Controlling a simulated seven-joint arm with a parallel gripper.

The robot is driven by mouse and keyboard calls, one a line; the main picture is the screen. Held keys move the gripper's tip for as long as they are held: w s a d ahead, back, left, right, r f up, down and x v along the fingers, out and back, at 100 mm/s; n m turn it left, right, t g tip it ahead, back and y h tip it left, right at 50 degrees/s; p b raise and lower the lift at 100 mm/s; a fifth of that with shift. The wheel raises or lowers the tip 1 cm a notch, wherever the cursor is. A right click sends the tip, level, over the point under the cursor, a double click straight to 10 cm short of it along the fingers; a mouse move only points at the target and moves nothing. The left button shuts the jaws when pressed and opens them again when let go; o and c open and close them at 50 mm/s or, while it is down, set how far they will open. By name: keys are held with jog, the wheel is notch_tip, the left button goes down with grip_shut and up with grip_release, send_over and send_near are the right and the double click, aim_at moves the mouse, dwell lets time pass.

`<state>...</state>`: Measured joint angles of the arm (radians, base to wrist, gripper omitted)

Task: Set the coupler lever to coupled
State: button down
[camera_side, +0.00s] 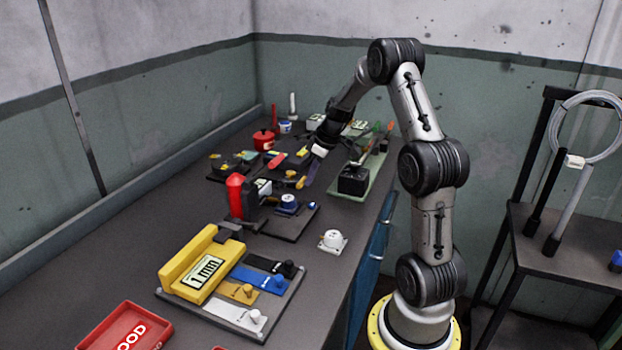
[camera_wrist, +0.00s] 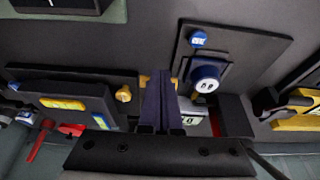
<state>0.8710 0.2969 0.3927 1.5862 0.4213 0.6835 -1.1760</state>
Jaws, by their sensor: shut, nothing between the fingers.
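My gripper (camera_side: 312,172) hangs over the middle of the bench in the side view, its dark purple fingers pointing down. In the wrist view its fingers (camera_wrist: 160,85) are together and empty. A small yellow knob (camera_wrist: 123,93) sits just left of them, on the edge of a dark panel (camera_wrist: 75,77). A red handle (camera_wrist: 42,135) shows farther left.
A dark plate carries a blue knob (camera_side: 288,203), beside a red upright cylinder (camera_side: 236,195). A black box (camera_side: 353,180) stands on a green board. Bare bench lies around the white knob (camera_side: 333,240).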

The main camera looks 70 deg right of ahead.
jog(key=s+r, duration=0.5)
jog(key=s, duration=0.5)
jog(key=shift+r, duration=0.1)
